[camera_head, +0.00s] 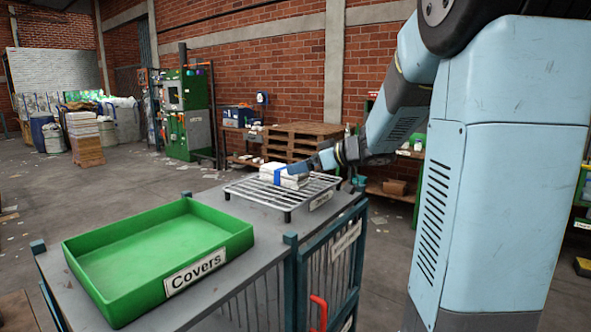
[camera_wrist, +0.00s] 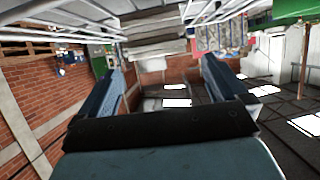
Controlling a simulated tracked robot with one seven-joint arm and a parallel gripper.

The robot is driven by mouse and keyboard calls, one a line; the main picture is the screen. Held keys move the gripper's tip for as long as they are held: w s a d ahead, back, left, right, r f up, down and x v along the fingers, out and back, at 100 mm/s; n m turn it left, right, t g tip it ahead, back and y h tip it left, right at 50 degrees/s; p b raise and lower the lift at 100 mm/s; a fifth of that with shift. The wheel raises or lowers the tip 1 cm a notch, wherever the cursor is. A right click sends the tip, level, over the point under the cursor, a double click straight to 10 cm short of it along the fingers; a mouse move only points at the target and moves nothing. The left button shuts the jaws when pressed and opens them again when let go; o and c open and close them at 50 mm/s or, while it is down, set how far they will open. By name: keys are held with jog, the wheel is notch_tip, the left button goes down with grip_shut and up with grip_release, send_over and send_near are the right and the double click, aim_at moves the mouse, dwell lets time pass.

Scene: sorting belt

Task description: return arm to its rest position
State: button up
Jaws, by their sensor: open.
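My arm reaches in from the upper right in the head view. My gripper (camera_head: 322,160) is at the right side of a pale stack of book-like items (camera_head: 292,180) on a wire rack (camera_head: 245,190). A blue patch shows on the stack's front. In the wrist view, which looks upside down, my gripper (camera_wrist: 160,70) has its two dark blue fingers wide apart with nothing held between them. The stack (camera_wrist: 155,40) shows past the fingertips there, under the rack's bars. Whether a finger touches the stack is unclear.
An empty green tray labelled Covers (camera_head: 150,255) stands on the grey table (camera_head: 240,290) left of the rack. A barred gate (camera_head: 330,265) is at the table's front right. Behind are wooden pallets (camera_head: 300,138) and a green machine (camera_head: 187,115). The floor at left is mostly open.

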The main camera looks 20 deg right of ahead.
jog(key=s+d+r+m+t+h, duration=0.3)
jog(key=s+d+r+m+h, duration=0.35)
jog(key=s+r+h, duration=0.35)
jog(key=s+a+f+g+y, duration=0.1)
jog(key=s+a+f+g, duration=0.3)
jog(key=s, duration=0.6)
jog(key=s+a+f+g+y, duration=0.1)
jog(key=s+a+f+g, duration=0.3)
jog(key=s+f, duration=0.5)
jog(key=s+a, duration=0.1)
jog(key=a, duration=0.1)
jog(key=shift+s+a+f+m, duration=0.3)
jog(key=shift+s+m, duration=0.05)
jog(key=shift+s, duration=0.05)
jog(key=shift+c, duration=0.4)
